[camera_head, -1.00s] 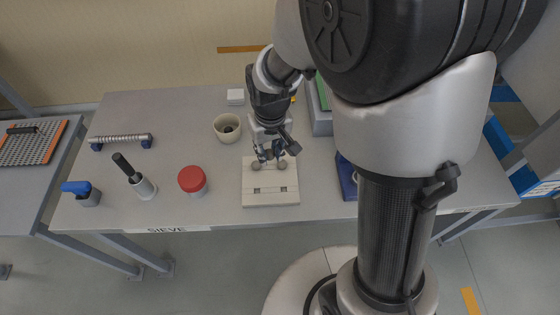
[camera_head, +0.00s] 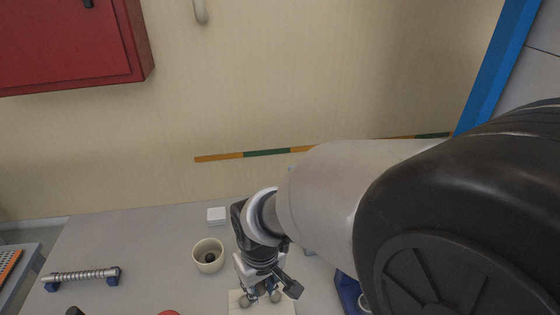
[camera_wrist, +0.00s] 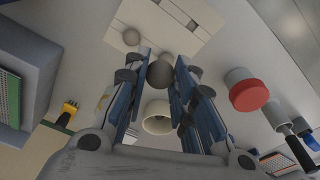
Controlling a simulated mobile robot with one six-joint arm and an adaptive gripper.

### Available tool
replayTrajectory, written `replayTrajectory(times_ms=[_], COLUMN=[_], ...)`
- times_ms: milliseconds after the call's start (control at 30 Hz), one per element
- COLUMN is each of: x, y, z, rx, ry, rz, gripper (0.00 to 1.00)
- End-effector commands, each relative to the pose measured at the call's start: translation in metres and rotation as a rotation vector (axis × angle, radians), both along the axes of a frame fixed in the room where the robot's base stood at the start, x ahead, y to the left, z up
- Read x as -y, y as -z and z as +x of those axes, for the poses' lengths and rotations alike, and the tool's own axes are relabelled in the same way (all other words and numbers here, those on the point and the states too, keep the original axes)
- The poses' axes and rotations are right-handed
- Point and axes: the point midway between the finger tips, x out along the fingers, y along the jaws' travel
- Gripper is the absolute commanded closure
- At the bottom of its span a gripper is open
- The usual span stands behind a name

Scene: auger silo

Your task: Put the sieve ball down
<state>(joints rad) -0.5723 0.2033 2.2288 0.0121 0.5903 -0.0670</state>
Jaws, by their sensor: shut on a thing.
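My gripper (camera_head: 261,292) points down at the bench, over the white board. In the wrist view its blue-padded fingers (camera_wrist: 160,76) are shut on a grey sieve ball (camera_wrist: 160,72), which sits between the tips. The board also shows at the bottom edge of the head view (camera_head: 285,308). The held ball is at the board's edge in the wrist view; I cannot tell whether it touches the board.
A cream bowl (camera_head: 208,256) with something dark inside stands behind and left of the gripper. A red-lidded jar (camera_wrist: 246,91) stands beside the board. A ribbed bar on blue supports (camera_head: 82,277) lies at the left. A small white block (camera_head: 216,215) lies at the back.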

Motion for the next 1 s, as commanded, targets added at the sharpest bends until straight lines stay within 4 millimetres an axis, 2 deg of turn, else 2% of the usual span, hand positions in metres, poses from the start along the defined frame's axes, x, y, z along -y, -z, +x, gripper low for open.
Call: replayTrajectory(times_ms=[33,100,300,567,800,1000], x=[0.001,0.001,0.0,0.0,0.0,0.0], y=[0.02,0.039,0.078,0.096,0.13,0.129], z=[-0.001,-0.001,0.0,0.0,0.0,0.001], rx=[-0.004,-0.003,-0.001,0.0,0.0,0.002], ry=[0.001,0.001,0.001,0.001,0.001,0.001], rz=[-0.003,-0.002,0.0,0.0,0.0,0.001], gripper=[0.92,0.92,0.92,0.92,0.92,0.92])
